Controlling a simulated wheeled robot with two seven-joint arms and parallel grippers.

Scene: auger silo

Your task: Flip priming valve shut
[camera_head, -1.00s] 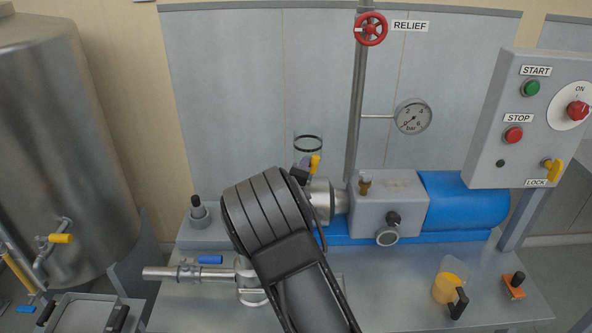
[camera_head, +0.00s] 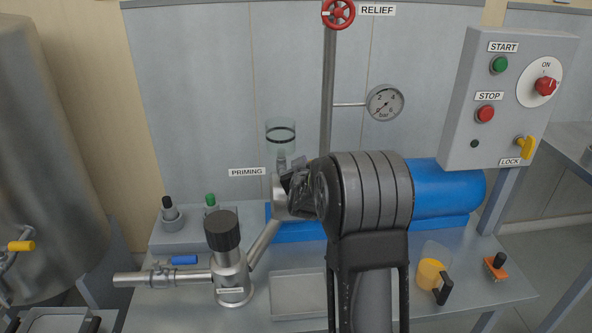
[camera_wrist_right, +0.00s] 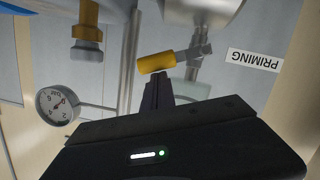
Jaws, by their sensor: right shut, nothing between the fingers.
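The priming valve sits below a clear sight cup (camera_head: 281,136), beside the PRIMING label (camera_head: 247,172). Its yellow handle (camera_wrist_right: 157,62) shows in the right wrist view, sticking out sideways from the valve body (camera_wrist_right: 198,50), crosswise to the pipe. In the head view the handle is hidden by my right gripper (camera_head: 289,178), which reaches in from the right at the valve's height. In the right wrist view the shut, empty fingertips (camera_wrist_right: 157,80) are right at the handle; I cannot tell whether they touch it. My left gripper is not in view.
The pressure gauge (camera_head: 385,103) and the red relief wheel (camera_head: 338,13) stand behind my right arm. A black-knobbed fitting (camera_head: 222,230) and a blue-handled valve (camera_head: 184,260) are at front left. The control box (camera_head: 507,100) is at far right.

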